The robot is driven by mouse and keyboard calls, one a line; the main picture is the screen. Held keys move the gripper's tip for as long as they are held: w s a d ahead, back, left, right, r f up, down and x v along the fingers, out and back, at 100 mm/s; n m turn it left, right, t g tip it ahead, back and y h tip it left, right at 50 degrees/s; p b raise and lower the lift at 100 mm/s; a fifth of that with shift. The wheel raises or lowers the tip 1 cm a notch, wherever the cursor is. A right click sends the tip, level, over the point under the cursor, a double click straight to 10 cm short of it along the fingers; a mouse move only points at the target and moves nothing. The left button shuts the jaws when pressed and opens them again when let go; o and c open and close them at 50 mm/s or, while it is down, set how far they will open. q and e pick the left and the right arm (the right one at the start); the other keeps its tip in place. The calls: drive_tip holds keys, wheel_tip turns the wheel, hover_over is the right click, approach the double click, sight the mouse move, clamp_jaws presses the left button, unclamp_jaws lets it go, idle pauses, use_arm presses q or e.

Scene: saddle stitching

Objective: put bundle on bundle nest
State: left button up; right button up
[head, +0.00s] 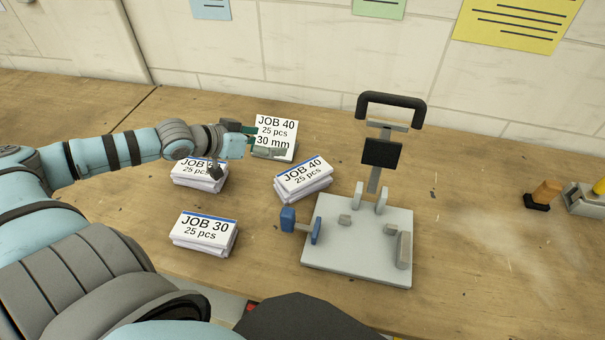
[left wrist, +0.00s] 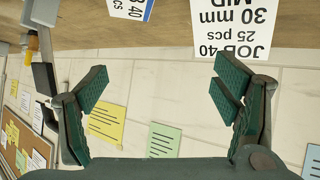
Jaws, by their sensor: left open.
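Three paper bundles with blue-edged labels lie on the wooden bench in the head view: a JOB 40 bundle (head: 303,179), a JOB 30 bundle (head: 204,232), and another bundle (head: 199,177) whose label is partly hidden by my left arm. My left gripper (head: 252,140) is open and empty, beside a white job card (head: 275,128) reading JOB 40, 25 pcs, 30 mm. In the left wrist view the open fingers (left wrist: 161,75) have nothing between them; the card (left wrist: 232,25) is beyond them. A grey plate fixture (head: 345,264) has small blocks, probably the nest. My right gripper is not visible.
A black-handled lever (head: 390,104) rises at the back of the fixture. A blue clamp (head: 289,219) sits at its left edge. The bench between fixture and tool is mostly clear; a wall stands behind.

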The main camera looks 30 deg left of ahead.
sight(300, 176)
use_arm(q)
drive_tip(key=d+f+m+b, duration=0.1)
drive_tip(key=f, duration=0.1)
drive_tip(key=d+f+m+g+b, duration=0.1)
drive_tip(key=f, duration=0.1)
drive_tip(key=d+f+m+g+h+b, duration=0.1)
drive_tip(key=d+f+m+b, duration=0.1)
drive_tip(key=shift+w+f, duration=0.1)
drive_tip(key=shift+f, duration=0.3)
drive_tip(key=x, duration=0.6)
drive_tip(key=b+x, duration=0.1)
drive_tip(key=x, duration=0.2)
drive_tip(key=shift+s+d+f, duration=0.3)
drive_tip(key=c, duration=1.8)
drive_tip(key=shift+o, duration=0.2)
wheel_tip(300, 176, up, 20)
drive_tip(key=p, duration=0.3)
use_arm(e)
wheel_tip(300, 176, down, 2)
use_arm(q)
drive_tip(key=s+d+f+m+g+h, duration=0.1)
drive_tip(key=s+d+m+g+h, duration=0.2)
drive_tip(key=s+d, duration=1)
drive_tip(key=s+m, duration=0.2)
drive_tip(key=shift+d+f+m+h, duration=0.25)
drive_tip(key=shift+d+m+h, duration=0.05)
drive_tip(key=shift+m+h, duration=0.1)
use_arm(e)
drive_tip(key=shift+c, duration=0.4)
